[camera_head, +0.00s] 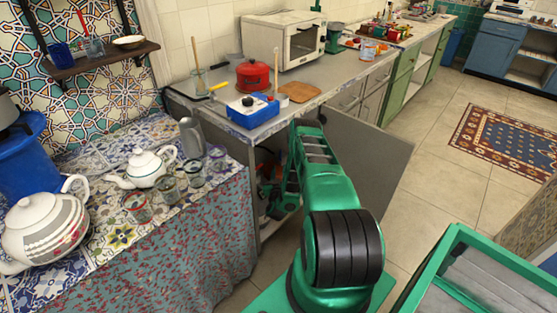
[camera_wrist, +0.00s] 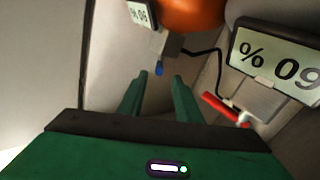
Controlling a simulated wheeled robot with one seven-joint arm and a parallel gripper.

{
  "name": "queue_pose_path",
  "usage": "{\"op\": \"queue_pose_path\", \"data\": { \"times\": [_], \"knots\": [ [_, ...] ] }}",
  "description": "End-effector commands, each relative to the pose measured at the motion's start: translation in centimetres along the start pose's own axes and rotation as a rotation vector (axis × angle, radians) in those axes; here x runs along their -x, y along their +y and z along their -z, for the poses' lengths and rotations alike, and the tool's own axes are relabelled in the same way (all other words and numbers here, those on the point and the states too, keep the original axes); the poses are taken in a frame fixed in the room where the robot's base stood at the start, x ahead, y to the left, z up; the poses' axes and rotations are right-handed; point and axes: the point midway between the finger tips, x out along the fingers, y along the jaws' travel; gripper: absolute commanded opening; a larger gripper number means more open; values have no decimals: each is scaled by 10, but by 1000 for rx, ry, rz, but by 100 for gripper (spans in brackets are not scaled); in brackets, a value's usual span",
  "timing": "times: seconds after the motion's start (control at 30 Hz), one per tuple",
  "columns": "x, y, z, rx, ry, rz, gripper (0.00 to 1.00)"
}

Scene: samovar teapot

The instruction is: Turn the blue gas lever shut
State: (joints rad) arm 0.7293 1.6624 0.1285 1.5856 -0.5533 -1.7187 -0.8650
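The small blue gas lever (camera_wrist: 159,68) shows in the wrist view, hanging below a grey fitting (camera_wrist: 168,45) beside a rounded orange body (camera_wrist: 195,12). My gripper (camera_wrist: 160,78) has its two green fingers apart, with nothing between them. In the picture, the lever lies just past the fingertips, between their lines; I cannot tell the exact depth gap. In the head view my green arm reaches into the open cabinet under the counter. The lever cannot be made out there.
A red handle (camera_wrist: 222,108) on a pale fitting sits right of my fingers. A panel reading "60 %" upside down (camera_wrist: 275,62) and a black cable are close by. Cabinet walls are near on both sides. An open cabinet door (camera_head: 372,165) stands right of my arm.

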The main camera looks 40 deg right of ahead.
Motion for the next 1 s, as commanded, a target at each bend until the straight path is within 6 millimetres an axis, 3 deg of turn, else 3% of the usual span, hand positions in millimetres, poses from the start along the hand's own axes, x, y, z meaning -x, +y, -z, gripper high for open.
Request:
{"op": "queue_pose_path", "data": {
  "times": [0.3,0.5,0.97,1.0],
  "knots": [
    [-57,3,0,-2,1,-4,31],
    [-83,4,0,-2,0,-4,31],
    [-94,5,0,0,-1,-3,31],
    [-94,5,0,0,-1,-3,22]
  ]
}}
